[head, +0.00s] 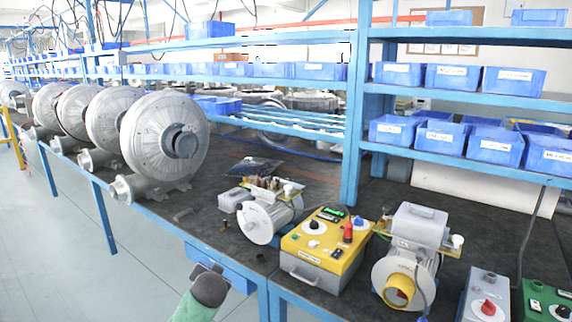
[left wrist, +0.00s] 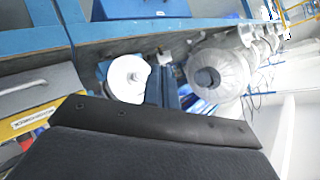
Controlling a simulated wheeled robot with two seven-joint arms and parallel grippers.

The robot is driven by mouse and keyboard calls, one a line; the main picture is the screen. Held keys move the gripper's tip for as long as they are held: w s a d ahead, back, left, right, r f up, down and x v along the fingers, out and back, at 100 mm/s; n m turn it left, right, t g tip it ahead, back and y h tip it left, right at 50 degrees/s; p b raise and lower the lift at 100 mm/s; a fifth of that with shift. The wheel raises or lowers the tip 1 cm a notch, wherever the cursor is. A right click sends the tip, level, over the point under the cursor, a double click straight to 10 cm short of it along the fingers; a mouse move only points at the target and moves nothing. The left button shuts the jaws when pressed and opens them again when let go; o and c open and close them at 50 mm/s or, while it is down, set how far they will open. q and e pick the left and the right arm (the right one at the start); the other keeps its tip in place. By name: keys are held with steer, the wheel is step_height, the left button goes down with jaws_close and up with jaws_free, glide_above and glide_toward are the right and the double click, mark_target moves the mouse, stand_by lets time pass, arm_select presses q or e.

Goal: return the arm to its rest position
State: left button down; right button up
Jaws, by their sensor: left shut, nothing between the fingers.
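My left arm comes in at the bottom of the head view, with a pale green sleeve and a dark wrist. My left gripper (head: 207,268) is in front of the bench's front edge, near the blue drawer (head: 228,272) under the bench top. It is shut and empty. In the left wrist view, the dark gripper body fills the lower part, and the narrow fingers (left wrist: 163,87) point toward the bench. My right gripper is in neither view.
On the bench (head: 190,222) stand a yellow-topped control box (head: 322,245), a grey motor (head: 265,220), a motor with a yellow cap (head: 405,265) and several large blowers (head: 150,140). Shelves with blue bins (head: 495,146) rise behind. Open floor (head: 60,250) lies at the left.

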arm_select(q)
steer(key=s+d+f+n+g+h, duration=0.1)
steer(key=s+f, duration=0.7)
steer(key=s, duration=0.8)
steer(key=s+d+f+n+g+h, duration=0.1)
steer(key=s+d+f+g+h, duration=0.1)
steer(key=s+f+g, duration=0.3)
steer(key=s+d+f+n+g+h, duration=0.1)
steer(key=s+d+f+g, duration=0.2)
steer(key=s+f, duration=1)
steer(key=s+g, duration=0.1)
steer(key=s, duration=1.4)
steer(key=shift+d, duration=0.35)
steer(key=shift+f, duration=0.1)
